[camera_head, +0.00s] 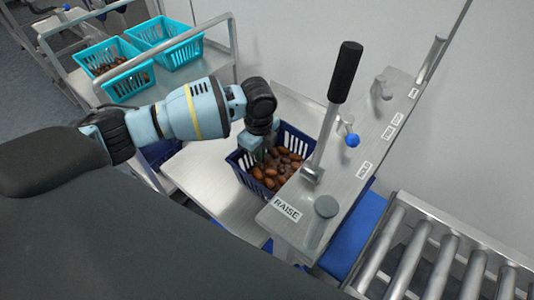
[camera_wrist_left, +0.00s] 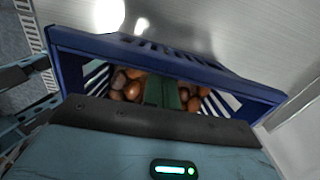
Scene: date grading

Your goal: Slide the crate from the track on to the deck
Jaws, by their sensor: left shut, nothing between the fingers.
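The dark blue crate (camera_head: 243,175) holds several brown dates. It sits at the right part of the bare metal deck (camera_head: 208,180), against the control panel, which hides its right side. I cannot tell whether part of it still rests on the track. My left gripper (camera_head: 259,148) is shut and empty, with its fingers reaching down into the crate at its far left, close to the wall. In the left wrist view the shut fingers (camera_wrist_left: 166,92) are in front of the dates, inside the crate's slotted walls (camera_wrist_left: 190,58). My right gripper is out of view.
The panel (camera_head: 350,160) carries a black-handled lever (camera_head: 345,72), a blue knob (camera_head: 352,140) and a RAISE label. Metal rollers (camera_head: 440,260) run at the lower right, beside a blue surface (camera_head: 355,240). Two turquoise crates (camera_head: 125,85) (camera_head: 180,45) stand on a cart at upper left.

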